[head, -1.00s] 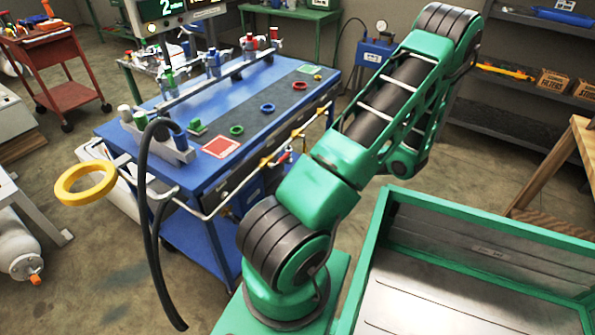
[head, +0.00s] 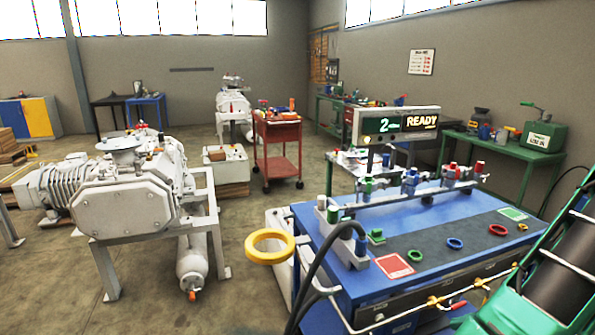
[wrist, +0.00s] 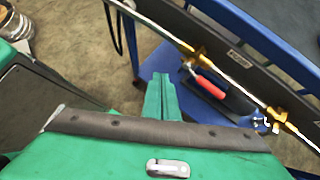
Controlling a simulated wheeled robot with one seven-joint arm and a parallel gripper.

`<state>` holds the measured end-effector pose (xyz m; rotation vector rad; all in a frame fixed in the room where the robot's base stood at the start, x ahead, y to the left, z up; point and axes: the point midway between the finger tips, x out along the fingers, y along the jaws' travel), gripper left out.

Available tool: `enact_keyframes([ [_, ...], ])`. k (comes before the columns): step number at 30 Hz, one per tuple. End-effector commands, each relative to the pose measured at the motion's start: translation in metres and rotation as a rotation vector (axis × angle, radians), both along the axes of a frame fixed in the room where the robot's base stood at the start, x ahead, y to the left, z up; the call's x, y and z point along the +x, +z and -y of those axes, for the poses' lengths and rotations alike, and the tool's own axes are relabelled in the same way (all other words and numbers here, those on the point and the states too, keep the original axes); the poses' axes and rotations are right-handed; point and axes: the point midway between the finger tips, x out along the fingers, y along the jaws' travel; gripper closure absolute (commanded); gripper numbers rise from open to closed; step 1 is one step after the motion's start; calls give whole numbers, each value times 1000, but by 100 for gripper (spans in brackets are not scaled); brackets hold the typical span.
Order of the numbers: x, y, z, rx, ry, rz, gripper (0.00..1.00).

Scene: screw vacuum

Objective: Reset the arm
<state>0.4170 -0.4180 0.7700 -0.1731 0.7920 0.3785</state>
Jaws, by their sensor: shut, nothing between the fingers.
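My gripper (wrist: 161,82) shows in the wrist view as two green fingers pressed together, shut and empty. It hangs in front of the side of a blue workbench (wrist: 160,60), apart from it as far as I can tell. In the head view the gripper is out of sight. Only a green link of my arm shows at the right edge, beside the blue workbench (head: 340,285).
A metal pipe with brass fittings (wrist: 275,113) and a red-handled tool (wrist: 211,87) are near the gripper. A white pump machine (head: 130,180) stands left; open floor lies between.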

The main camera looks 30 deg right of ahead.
Motion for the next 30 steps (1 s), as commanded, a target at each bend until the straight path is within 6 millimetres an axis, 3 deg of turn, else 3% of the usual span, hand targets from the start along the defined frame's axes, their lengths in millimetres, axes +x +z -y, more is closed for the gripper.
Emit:
enact_keyframes([
  [6, 26, 28, -38, -166, 346, -96, 100],
  [15, 45, 71, -89, -373, 794, -180, 100],
  [30, 45, 148, -174, -675, 1462, -208, 100],
])
